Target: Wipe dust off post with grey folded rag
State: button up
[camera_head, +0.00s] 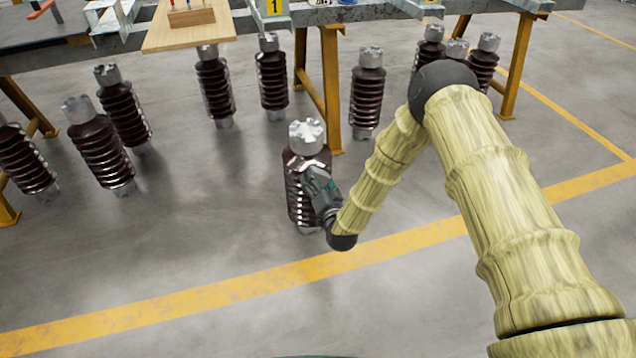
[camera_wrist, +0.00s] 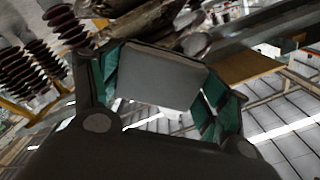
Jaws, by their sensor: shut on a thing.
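The post (camera_head: 297,182) is a dark brown ribbed insulator with a bright metal cap. It stands upright on the floor, near the middle of the head view. My gripper (camera_head: 320,186) is at its right side, close against the ribs; I cannot tell whether there is contact. In the wrist view my gripper (camera_wrist: 160,82) has its green-lined fingers shut on the grey folded rag (camera_wrist: 158,76), a flat grey slab between them. In the head view the rag is not clearly seen. Dust cannot be made out on the post at this size.
Other ribbed insulators stand behind and to the left, such as one left (camera_head: 100,155) and one behind (camera_head: 367,100). A workbench with orange legs (camera_head: 331,90) stands at the back. A yellow line (camera_head: 190,305) crosses the floor; the front floor is clear.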

jog(key=shift+w+f+b, duration=0.15)
jog(key=shift+f+b, duration=2.7)
jog(key=shift+f, duration=2.3)
jog(key=shift+c, duration=0.4)
jog(key=shift+r+p, duration=0.4)
jog(key=shift+p, duration=0.05)
jog(key=shift+c, duration=0.4)
jog(key=shift+r+p, duration=2.35)
jog(key=shift+r, duration=0.8)
jog(key=shift+r+p, duration=1.2)
jog(key=shift+r, duration=0.55)
jog(key=shift+f+b, duration=2.05)
jog(key=shift+f, duration=1.5)
jog(key=shift+f, duration=0.1)
jog(key=shift+f+b, duration=0.95)
jog(key=shift+f, duration=0.75)
jog(key=shift+r+p, duration=2.7)
jog(key=shift+r, duration=0.95)
